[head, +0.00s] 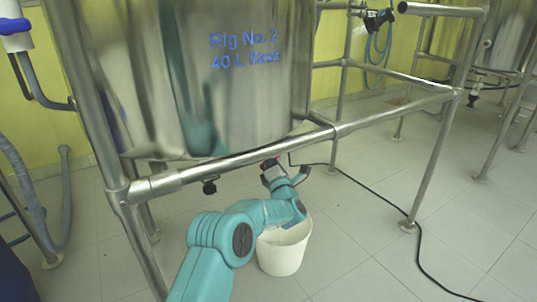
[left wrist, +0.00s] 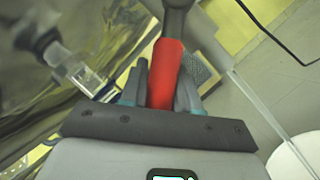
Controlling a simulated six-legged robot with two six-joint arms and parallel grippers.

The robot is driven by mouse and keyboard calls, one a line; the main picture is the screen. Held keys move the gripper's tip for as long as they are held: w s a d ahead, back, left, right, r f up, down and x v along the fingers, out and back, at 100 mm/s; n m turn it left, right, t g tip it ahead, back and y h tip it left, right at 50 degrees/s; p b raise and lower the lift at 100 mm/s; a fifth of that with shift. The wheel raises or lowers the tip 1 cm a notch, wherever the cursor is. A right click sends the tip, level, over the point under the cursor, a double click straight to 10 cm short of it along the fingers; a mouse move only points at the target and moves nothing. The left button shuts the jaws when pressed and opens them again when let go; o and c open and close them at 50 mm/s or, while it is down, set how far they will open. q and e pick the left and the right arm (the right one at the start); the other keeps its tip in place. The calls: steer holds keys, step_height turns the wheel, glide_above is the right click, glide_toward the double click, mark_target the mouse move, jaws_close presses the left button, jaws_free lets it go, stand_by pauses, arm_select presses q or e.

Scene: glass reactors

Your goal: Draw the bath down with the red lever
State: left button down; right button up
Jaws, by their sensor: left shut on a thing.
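The steel bath (head: 245,105), marked "Rig No. 2 40 L flask", hangs in a tubular frame in the head view. My left gripper (head: 273,172) is under its front rail. In the left wrist view my left gripper (left wrist: 164,84) is shut on the red lever (left wrist: 168,58), with one finger on each side of its red grip. Only a speck of the red lever (head: 270,162) shows in the head view. A white bucket (head: 282,254) stands on the floor below, partly behind my left arm. My right gripper is not in view.
The frame's front rail (head: 240,157) crosses above my left forearm. A small black fitting (head: 210,186) hangs under the rail. A black cable (head: 385,205) lies across the tiled floor to the right. The floor at the right is mostly clear.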

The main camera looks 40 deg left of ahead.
arm_select(q)
steer(key=shift+f, duration=0.2)
stand_by(0.3)
steer(key=c, duration=0.9)
jaws_free()
steer(key=shift+d+r, duration=0.1)
steer(key=shift+d, duration=0.05)
steer(key=shift+s+d, duration=0.2)
steer(key=shift+d, duration=0.1)
steer(key=p+v, duration=0.4)
steer(key=v, duration=1.1)
steer(key=shift+d+f, duration=0.15)
steer(key=shift+f, duration=0.1)
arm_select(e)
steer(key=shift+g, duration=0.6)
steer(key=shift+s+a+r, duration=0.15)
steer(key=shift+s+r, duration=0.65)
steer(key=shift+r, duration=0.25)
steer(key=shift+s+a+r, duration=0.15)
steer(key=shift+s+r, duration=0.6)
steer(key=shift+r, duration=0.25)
